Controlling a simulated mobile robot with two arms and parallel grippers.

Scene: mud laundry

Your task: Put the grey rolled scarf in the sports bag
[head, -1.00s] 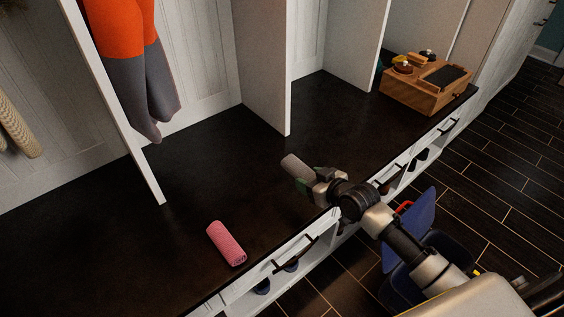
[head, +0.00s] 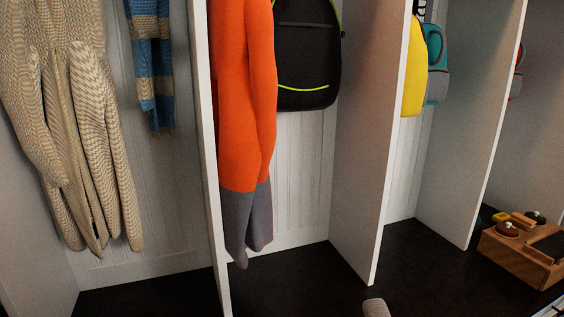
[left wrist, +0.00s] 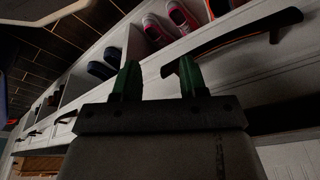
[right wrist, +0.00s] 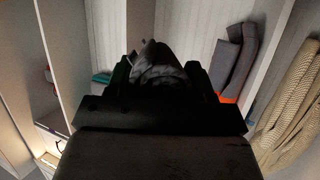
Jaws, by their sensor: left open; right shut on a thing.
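The grey rolled scarf (right wrist: 158,68) is between the fingers of my right gripper (right wrist: 160,80) in the right wrist view, and the gripper is shut on it. The scarf's rounded upper end (head: 376,307) shows at the bottom edge of the head view, in front of the dark bench; the gripper itself is hidden there. My left gripper (left wrist: 157,80) is open and empty in the left wrist view, close to a drawer front with a dark handle (left wrist: 232,38). I cannot identify the sports bag in the current views.
White dividers (head: 362,150) split the bench (head: 290,287) into bays. An orange and grey garment (head: 245,110), a beige knit (head: 85,130), a black backpack (head: 307,60) and a yellow item (head: 413,70) hang there. A wooden box (head: 525,250) stands right. Shoes (left wrist: 155,30) fill cubbies below.

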